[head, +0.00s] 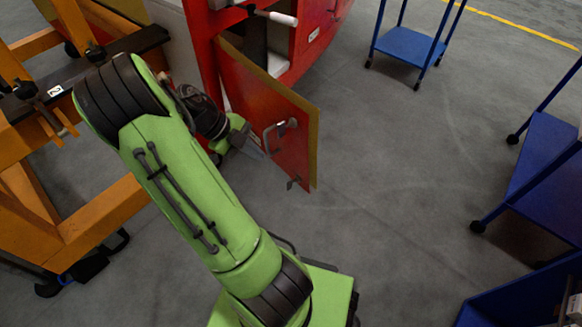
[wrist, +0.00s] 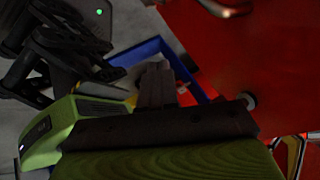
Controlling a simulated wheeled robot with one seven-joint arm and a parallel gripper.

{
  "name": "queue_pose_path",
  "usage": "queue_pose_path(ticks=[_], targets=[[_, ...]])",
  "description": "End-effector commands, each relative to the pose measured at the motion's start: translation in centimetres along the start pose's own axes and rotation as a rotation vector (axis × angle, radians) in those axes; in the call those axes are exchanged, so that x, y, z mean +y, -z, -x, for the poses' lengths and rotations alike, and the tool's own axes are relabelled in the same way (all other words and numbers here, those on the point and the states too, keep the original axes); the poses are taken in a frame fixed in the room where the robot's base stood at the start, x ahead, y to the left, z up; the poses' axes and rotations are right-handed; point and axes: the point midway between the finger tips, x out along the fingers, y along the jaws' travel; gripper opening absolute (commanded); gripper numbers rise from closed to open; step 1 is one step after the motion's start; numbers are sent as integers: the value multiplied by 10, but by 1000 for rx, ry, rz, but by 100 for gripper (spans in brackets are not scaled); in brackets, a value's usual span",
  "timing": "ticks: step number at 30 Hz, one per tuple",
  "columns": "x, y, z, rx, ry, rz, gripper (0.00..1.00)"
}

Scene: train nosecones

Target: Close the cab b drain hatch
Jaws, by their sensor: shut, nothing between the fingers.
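The drain hatch door (head: 285,125) is a red panel with a yellowish edge, swung out from the red cab (head: 312,30). Its opening (head: 278,38) shows a pale interior. A metal handle (head: 280,133) and a small latch (head: 293,183) sit on the door's face. My gripper (head: 254,150) is beside that face, left of the handle; I cannot tell whether it touches. In the wrist view, the red surface (wrist: 245,60) fills the right side, and my gripper's fingers (wrist: 157,85) are together with nothing between them.
An orange stand (head: 75,220) is close on the left of my arm. A blue cart (head: 405,43) stands at the back, and another blue cart (head: 545,150) is at the right. Grey floor (head: 400,190) is clear to the right of the door.

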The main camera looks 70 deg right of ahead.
Motion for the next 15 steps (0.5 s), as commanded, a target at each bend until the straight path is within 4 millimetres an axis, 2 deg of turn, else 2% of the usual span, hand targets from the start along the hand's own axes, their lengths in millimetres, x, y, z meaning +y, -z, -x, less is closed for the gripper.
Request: queue_pose_path(ticks=[5,15], targets=[[-2,0,-18,14,4,-38,0],[-1,1,-92,15,2,-33,0]])
